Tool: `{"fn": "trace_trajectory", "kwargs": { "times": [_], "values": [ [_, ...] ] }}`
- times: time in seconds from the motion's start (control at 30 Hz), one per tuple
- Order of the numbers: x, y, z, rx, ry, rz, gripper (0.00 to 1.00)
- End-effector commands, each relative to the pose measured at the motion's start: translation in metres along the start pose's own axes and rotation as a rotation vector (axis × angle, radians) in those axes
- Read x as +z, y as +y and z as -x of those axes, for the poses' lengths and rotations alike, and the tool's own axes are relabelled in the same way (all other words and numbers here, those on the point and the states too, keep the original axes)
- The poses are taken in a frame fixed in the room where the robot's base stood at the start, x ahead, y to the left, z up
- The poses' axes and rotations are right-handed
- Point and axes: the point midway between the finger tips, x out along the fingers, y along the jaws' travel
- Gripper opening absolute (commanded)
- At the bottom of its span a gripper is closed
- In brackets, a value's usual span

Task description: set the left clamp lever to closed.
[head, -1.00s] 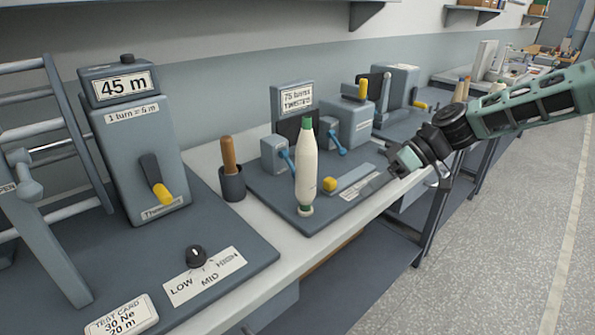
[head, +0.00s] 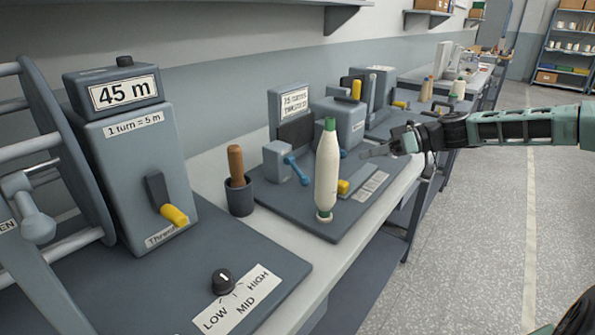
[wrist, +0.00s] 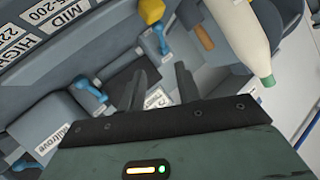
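The left clamp lever (head: 296,170) is blue and slants down to the right from its grey clamp block (head: 277,160). The right blue lever (head: 343,152) is mostly hidden behind the white bobbin (head: 327,175). My gripper (head: 376,151) is over the right edge of the twist tester's base, right of the bobbin and apart from both levers. In the wrist view its two dark fingers (wrist: 160,88) are spread with nothing between them. That view shows the left lever (wrist: 160,38) beyond the fingers and the right lever (wrist: 90,92) left of them.
The upright bobbin stands at the base's front, between my gripper and the left lever. A wooden-handled tool (head: 236,165) stands in a dark cup at left. A yellow knob (head: 343,187) is behind the bobbin.

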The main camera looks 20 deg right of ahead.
Motion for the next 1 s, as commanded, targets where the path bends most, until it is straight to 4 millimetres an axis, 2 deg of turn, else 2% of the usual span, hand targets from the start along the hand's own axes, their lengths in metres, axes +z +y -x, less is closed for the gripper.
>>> {"fn": "trace_trajectory", "kwargs": {
  "times": [0.7,0.8,1.0],
  "values": [
    [-0.001,-0.003,-0.139,-0.005,-0.003,-0.002,0.33],
    [0.0,-0.002,-0.152,-0.003,-0.003,-0.001,0.33],
    [0.001,-0.001,-0.166,-0.002,-0.002,-0.002,0.33]
  ]
}}
